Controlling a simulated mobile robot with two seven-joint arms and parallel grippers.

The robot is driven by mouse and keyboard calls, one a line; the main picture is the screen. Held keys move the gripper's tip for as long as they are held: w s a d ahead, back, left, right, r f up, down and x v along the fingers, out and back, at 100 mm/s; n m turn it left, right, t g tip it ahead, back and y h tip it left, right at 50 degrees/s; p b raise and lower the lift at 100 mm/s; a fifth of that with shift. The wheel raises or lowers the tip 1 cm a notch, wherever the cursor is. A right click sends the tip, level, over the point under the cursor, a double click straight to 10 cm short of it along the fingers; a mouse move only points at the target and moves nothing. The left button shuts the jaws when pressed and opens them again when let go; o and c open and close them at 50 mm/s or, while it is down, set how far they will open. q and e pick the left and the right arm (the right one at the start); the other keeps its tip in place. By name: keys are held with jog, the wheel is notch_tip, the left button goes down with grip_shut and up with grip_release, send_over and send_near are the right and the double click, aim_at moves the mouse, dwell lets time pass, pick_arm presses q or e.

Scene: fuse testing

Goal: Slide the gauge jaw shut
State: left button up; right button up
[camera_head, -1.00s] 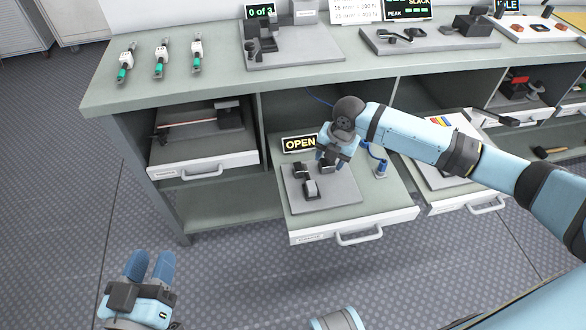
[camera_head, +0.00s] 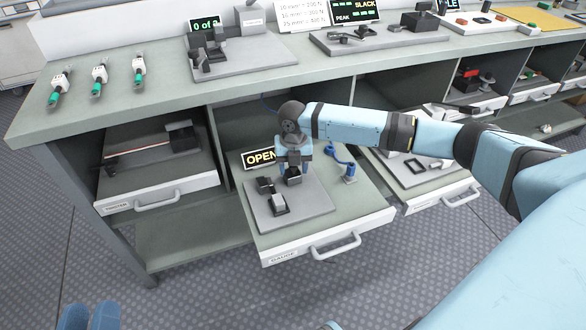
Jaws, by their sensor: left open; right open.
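The gauge stands in the pulled-out middle drawer (camera_head: 368,212): a grey plate (camera_head: 312,203) with several black blocks on it. A sign (camera_head: 260,158) behind the plate reads OPEN.
A blue jointed piece (camera_head: 345,165) stands in the drawer right of the gauge. Other drawers flank it, the left one (camera_head: 165,190) holding a rod fixture. The bench top (camera_head: 140,112) above carries several green-tipped parts and fixtures.

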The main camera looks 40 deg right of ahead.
grip_shut()
jog(key=shift+a+r+p, duration=0.15)
jog(key=shift+a+p, duration=0.05)
jog(key=shift+p, duration=0.15)
jog(key=a+p, duration=0.1)
jog(key=w+a+p, duration=0.1)
jog(key=a, duration=0.1)
jog(key=shift+a+r+p, duration=0.1)
jog(key=shift+p, duration=0.25)
jog(key=shift+a, duration=0.15)
jog(key=shift+f, duration=0.25)
grip_release()
jog(key=shift+a, duration=0.1)
pick_arm(q)
jog(key=shift+w+a+y, duration=0.15)
jog(key=shift+a+y, duration=0.25)
jog(key=shift+a, duration=0.1)
